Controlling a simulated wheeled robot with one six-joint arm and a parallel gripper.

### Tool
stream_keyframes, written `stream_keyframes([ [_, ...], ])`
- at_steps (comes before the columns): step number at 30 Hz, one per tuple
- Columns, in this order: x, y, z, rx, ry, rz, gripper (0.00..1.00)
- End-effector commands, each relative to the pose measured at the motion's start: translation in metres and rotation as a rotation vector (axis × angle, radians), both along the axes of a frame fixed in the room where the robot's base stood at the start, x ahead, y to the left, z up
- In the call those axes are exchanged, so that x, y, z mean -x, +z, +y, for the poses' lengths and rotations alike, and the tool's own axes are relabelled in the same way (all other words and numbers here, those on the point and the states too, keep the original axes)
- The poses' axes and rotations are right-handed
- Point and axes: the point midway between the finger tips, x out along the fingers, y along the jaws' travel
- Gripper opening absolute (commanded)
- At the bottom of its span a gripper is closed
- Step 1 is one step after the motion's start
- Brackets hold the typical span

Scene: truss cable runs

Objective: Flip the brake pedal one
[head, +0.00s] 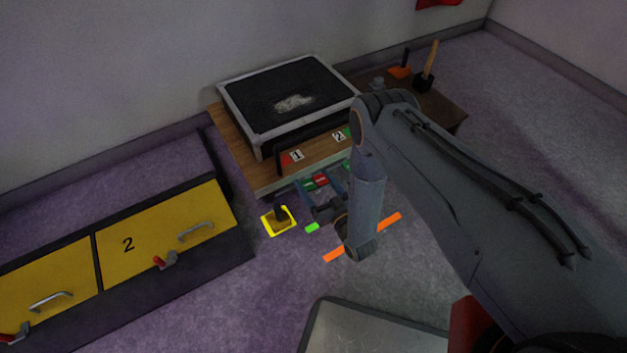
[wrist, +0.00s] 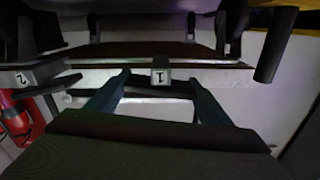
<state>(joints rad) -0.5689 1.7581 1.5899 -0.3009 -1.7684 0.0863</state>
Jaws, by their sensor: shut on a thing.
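Brake pedal one is taken to be the dark part at the label "1" (head: 297,156) on the front of the wooden table; its own outline is hard to make out. The label also shows in the wrist view (wrist: 160,77), between my fingers. My gripper (head: 317,177) is at the table's front edge, below the labels, with its two blue fingers reaching toward it. In the wrist view my gripper (wrist: 160,90) has its fingers apart, with a dark strip between their tips. It is shut on this part. A second label "2" (head: 339,136) is to the right.
A black-topped case (head: 285,95) stands on the wooden table (head: 232,137). A dark-based wooden-handled tool (head: 428,70) stands at right. Yellow cabinets (head: 165,240) with handles are at left. A yellow-edged block (head: 279,220) and orange strips (head: 388,223) are on the floor.

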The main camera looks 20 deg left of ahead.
Motion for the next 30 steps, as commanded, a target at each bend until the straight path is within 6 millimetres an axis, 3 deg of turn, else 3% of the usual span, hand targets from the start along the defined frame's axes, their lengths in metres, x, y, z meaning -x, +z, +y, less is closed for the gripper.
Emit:
stream_keyframes([
  [13,0.000,-0.001,0.000,-0.040,0.001,0.048,0.51],
  [14,0.000,-0.001,-0.001,-0.040,0.001,0.048,0.78],
  [16,0.000,-0.001,0.000,-0.040,0.001,0.048,0.90],
  [26,0.001,-0.001,-0.002,-0.039,0.000,0.047,0.92],
  [30,0.010,0.000,-0.012,-0.037,0.000,0.050,0.92],
])
